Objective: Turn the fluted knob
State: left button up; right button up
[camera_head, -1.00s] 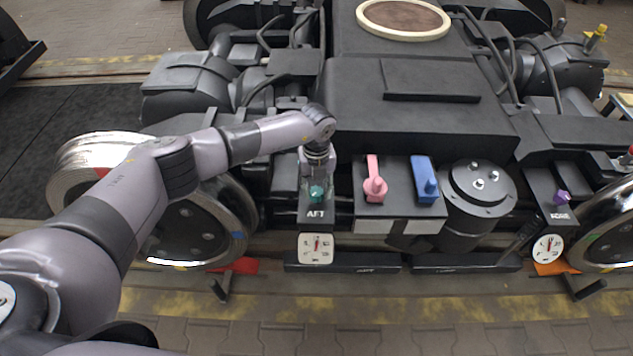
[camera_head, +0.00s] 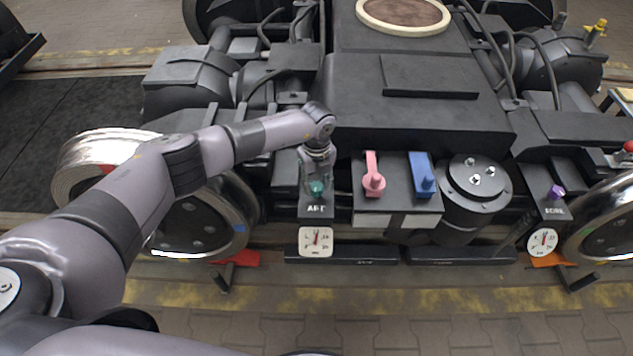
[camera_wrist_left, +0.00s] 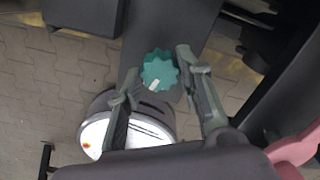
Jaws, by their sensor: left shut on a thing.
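The teal fluted knob (camera_head: 316,188) sits on a dark panel above a white square gauge (camera_head: 316,241). In the left wrist view the knob (camera_wrist_left: 160,70) shows from above, with a scalloped rim and a small white mark at its lower edge. My left gripper (camera_head: 316,180) reaches down to it from above, its fingers on either side of the knob and shut on it. The gripper hides part of the knob in the head view. The gauge has a red pointer standing near upright. My right gripper is not in view.
A pink lever (camera_head: 373,181) and a blue lever (camera_head: 422,180) stand just right of the knob. A black cylinder (camera_head: 475,190) and a purple knob (camera_head: 556,192) with its own round gauge (camera_head: 542,242) are farther right. A wheel (camera_head: 200,222) lies under my left arm.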

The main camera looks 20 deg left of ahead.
aim_at(316, 187)
pick_arm(q)
jog(key=o, duration=1.2)
jog(key=shift+c, duration=0.2)
jog(key=shift+r, duration=0.25)
notch_tip(316, 187, up, 12)
jog(key=shift+f, duration=0.25)
jog(key=shift+f, duration=0.1)
